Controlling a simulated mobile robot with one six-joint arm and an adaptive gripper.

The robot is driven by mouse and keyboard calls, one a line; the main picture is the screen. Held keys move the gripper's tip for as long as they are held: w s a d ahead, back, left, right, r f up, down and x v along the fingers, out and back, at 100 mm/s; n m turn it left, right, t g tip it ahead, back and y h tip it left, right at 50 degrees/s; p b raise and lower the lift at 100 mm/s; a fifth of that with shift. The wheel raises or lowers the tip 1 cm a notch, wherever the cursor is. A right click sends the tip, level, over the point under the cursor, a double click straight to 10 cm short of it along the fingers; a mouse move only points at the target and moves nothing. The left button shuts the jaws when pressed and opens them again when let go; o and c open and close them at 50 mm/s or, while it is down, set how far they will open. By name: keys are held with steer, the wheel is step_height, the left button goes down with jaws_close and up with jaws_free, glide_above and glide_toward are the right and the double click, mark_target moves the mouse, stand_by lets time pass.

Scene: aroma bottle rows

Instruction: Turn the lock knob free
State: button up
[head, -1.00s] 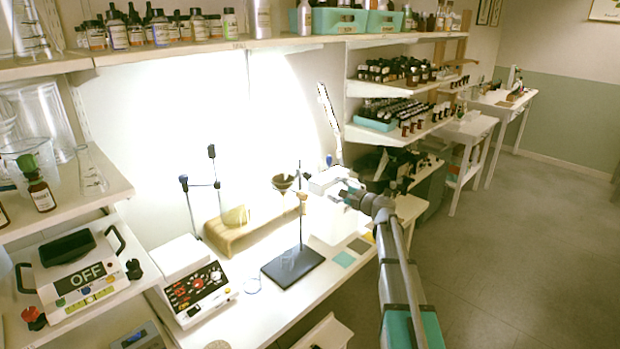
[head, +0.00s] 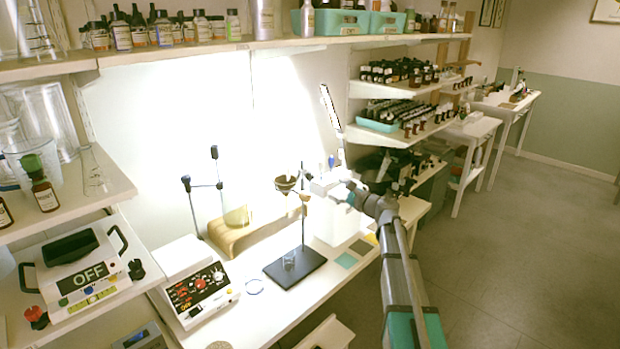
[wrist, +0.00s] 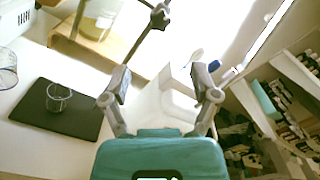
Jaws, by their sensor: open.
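A retort stand has a dark base plate (head: 295,268) and a thin upright rod (head: 303,225). A funnel (head: 286,184) is held beside the rod. In the wrist view a dark clamp joint (wrist: 159,16) shows at the top edge, beyond my gripper. A blue knob-like part (wrist: 213,66) shows past the right finger; it also seems to show in the head view (head: 331,161). I cannot tell which part is the lock knob. My gripper (wrist: 163,96) is open and empty, its fingers apart; in the head view (head: 335,187) it is right of the stand.
A small glass beaker (wrist: 59,97) stands on the base plate. A wooden stand (head: 228,240) bearing a larger beaker (head: 237,216) is to the left. A white control box (head: 195,290) is at front left. Shelves of bottles (head: 395,112) stand to the right.

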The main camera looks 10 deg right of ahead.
mark_target(311, 177)
steer(key=x, duration=1.3)
jaws_close()
steer(key=shift+n, duration=0.3)
steer(key=shift+a+n, duration=0.1)
steer(key=shift+n, duration=1.1)
